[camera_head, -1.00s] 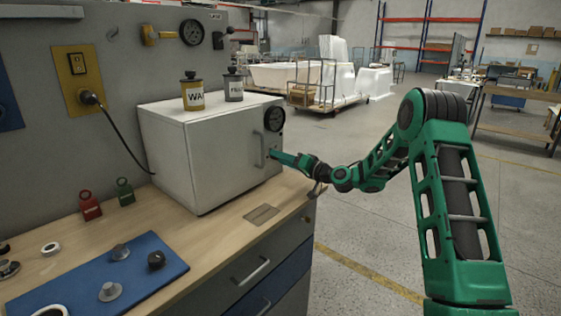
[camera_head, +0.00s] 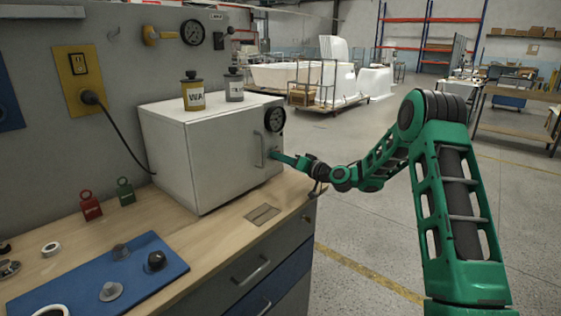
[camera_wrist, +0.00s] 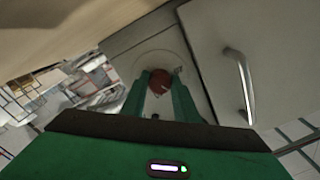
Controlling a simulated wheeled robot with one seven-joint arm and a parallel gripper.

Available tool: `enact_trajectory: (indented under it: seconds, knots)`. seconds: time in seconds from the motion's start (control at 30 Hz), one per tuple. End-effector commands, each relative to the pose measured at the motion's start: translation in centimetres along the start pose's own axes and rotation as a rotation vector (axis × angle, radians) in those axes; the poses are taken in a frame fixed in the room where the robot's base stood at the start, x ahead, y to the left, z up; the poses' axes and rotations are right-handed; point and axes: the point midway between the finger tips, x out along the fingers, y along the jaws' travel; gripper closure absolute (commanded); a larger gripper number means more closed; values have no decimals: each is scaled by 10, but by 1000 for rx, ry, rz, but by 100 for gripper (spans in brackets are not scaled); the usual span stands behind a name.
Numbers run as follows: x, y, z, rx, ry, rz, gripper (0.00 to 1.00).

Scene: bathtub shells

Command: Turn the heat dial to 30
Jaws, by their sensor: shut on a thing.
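The heat dial is a small red-brown round knob (camera_wrist: 160,82) on a pale round plate on the oven's front, seen in the wrist view. My gripper (camera_wrist: 160,95) has its two green fingers on either side of the knob, shut on it. A light mark shows on the knob, but its number cannot be read. In the head view my gripper (camera_head: 275,156) reaches the right part of the front of the white box oven (camera_head: 170,160), below a black round gauge (camera_head: 275,120). The knob is hidden there behind the fingers.
The oven door's handle (camera_head: 258,149) is just left of my gripper. Two labelled canisters (camera_head: 193,96) stand on the oven. A blue mat (camera_head: 60,292) with loose knobs lies on the bench.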

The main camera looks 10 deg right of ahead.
Motion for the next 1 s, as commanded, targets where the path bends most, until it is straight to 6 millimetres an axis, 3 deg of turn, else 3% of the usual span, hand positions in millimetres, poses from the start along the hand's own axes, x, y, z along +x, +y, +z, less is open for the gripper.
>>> enact_trajectory:
  seconds: [0.3, 0.33, 0.4, 0.77, 1.0]
  knots:
    - [-2, 5, 0, -16, 0, 9, 95]
    - [-2, 5, 0, -16, 0, 9, 68]
    - [-2, 4, 0, -15, 0, 8, 54]
    - [-5, 3, 0, -14, 0, 6, 54]
    - [-39, 4, 0, -12, 1, 8, 54]
